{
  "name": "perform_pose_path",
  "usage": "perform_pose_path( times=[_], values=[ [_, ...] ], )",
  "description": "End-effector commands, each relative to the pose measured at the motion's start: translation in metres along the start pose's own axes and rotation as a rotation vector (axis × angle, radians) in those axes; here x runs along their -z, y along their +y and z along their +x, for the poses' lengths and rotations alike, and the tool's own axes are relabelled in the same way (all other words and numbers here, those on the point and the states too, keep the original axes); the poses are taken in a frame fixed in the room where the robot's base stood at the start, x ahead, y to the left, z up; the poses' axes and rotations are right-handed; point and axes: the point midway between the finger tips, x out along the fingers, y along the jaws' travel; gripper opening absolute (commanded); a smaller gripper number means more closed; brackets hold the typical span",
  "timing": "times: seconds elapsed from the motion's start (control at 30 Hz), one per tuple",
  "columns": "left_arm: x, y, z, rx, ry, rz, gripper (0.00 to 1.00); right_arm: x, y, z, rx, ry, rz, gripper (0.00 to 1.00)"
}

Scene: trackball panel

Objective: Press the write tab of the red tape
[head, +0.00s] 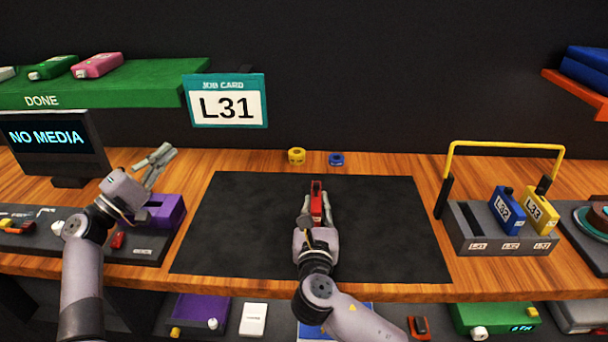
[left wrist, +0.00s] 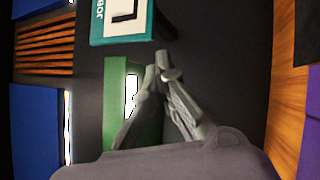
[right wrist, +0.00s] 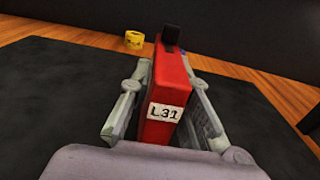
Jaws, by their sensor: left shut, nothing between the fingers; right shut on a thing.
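The red tape (head: 316,200) is a flat red cartridge with a white L31 label and a black piece at its top far end, seen closely in the right wrist view (right wrist: 170,85). My right gripper (head: 317,212) is shut on it, one finger on each side, over the black mat (head: 240,220). Whether the tape touches the mat I cannot tell. The write tab cannot be told for certain; the black piece (right wrist: 171,36) stands at the tape's top. My left gripper (head: 163,155) is shut and empty, raised above the left of the table, fingertips together in the left wrist view (left wrist: 165,68).
A rack (head: 480,240) at right holds blue L32 and yellow L33 tapes, its L31 slot empty. A yellow roll (head: 296,156) and a blue roll (head: 336,159) lie behind the mat. A purple device (head: 165,212) and a NO MEDIA screen (head: 50,138) stand left. Most of the mat is clear.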

Motion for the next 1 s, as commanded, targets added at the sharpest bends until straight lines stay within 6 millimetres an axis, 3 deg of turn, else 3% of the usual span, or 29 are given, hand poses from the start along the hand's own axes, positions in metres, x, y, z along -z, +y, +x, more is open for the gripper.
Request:
perform_pose_path(
  times=[0.03,0.1,0.2,0.33,0.5,1.0],
  values=[
    [-0.032,-0.005,0.032,-0.002,-0.092,-0.043,0.0,0.001,0.0,0.0,0.001,0.003,-0.001,0.0],
    [-0.07,-0.023,0.064,0.048,-0.221,-0.074,0.0,0.001,0.0,0.0,0.001,0.003,-0.001,0.0],
    [-0.112,-0.053,0.09,0.16,-0.38,-0.078,0.0,0.001,-0.001,0.0,0.001,0.003,-0.001,0.0],
    [-0.147,-0.083,0.104,0.284,-0.523,-0.07,0.0,0.001,-0.001,0.001,0.002,0.002,-0.001,0.0],
    [-0.166,-0.1,0.106,0.36,-0.603,-0.063,0.0,0.001,-0.001,0.001,0.002,0.002,-0.001,0.0],
    [-0.173,-0.105,0.113,0.365,-0.61,-0.063,0.0,0.001,-0.001,0.0,0.002,0.002,-0.001,0.0]
  ],
)
